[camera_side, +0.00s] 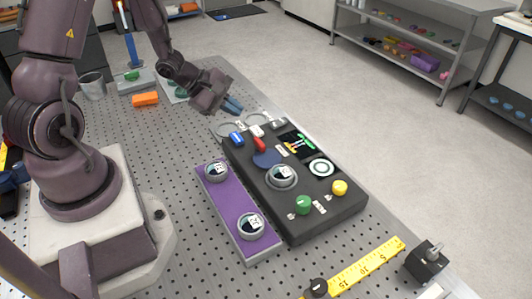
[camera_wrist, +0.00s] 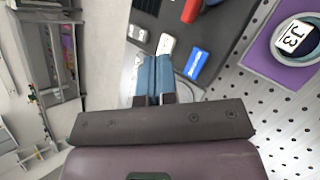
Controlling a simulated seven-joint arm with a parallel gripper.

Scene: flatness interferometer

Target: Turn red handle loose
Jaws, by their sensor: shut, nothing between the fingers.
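In the wrist view the red handle (camera_wrist: 192,10) is at the top edge, partly cut off. The blue handle (camera_wrist: 198,65) and white handle (camera_wrist: 166,44) show nearer my gripper. My gripper (camera_side: 233,105) is above and behind the box's far end, apart from the red handle. Its blue fingers (camera_wrist: 154,78) are shut together and empty.
A purple plate (camera_side: 232,212) with round labelled pieces lies along the box's left side. Green (camera_side: 303,204) and yellow (camera_side: 340,187) knobs stand on the box's near end. A yellow ruler (camera_side: 365,268) lies in front. An orange block (camera_side: 145,99) lies behind on the perforated table.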

